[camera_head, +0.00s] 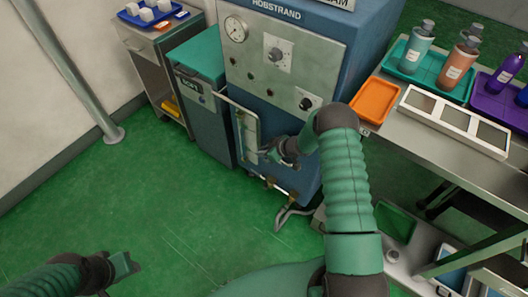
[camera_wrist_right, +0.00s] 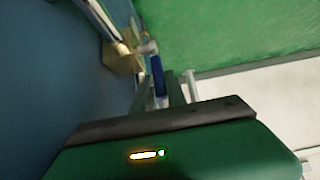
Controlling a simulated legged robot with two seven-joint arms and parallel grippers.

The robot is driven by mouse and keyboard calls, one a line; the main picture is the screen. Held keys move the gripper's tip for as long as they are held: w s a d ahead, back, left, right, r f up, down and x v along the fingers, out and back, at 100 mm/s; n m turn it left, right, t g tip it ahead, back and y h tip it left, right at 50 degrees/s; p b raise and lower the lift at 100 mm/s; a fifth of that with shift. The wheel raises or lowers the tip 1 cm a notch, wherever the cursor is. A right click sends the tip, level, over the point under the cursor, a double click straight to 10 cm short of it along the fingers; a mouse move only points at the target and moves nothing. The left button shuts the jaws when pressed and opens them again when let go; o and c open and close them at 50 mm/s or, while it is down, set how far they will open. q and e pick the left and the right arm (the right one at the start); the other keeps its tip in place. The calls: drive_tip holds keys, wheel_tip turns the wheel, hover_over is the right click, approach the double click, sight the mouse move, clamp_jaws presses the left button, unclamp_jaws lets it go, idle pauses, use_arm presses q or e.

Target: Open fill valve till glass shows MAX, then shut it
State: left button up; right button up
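The blue machine (camera_head: 375,30) has a pale upright sight-glass panel (camera_head: 248,130) on its front. The level in the glass and any MAX mark are too small to read. My right gripper (camera_head: 268,154) is at the lower part of this panel and hides what is behind it. In the right wrist view, a blue lever (camera_wrist_right: 158,76) on a metal stem by a brass fitting (camera_wrist_right: 124,60) lies at the fingertips (camera_wrist_right: 163,92). Whether the fingers press on it cannot be told. My left gripper (camera_head: 123,266) is low at the left, over the floor, away from the machine.
A pressure gauge (camera_head: 236,29) and dark knobs sit above the panel. Brass fittings (camera_head: 270,182) and hoses (camera_head: 285,215) are below. A green-lidded bin (camera_head: 197,60) stands left. A steel bench (camera_head: 450,155) with an orange tray (camera_head: 374,101) and bottles is right. The floor at left is clear.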

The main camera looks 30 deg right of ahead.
drive_tip(key=o, duration=0.3)
drive_tip(key=shift+f, duration=0.1)
drive_tip(key=p+v, duration=0.3)
drive_tip(key=v, duration=0.9)
drive_tip(key=shift+d+f, duration=0.1)
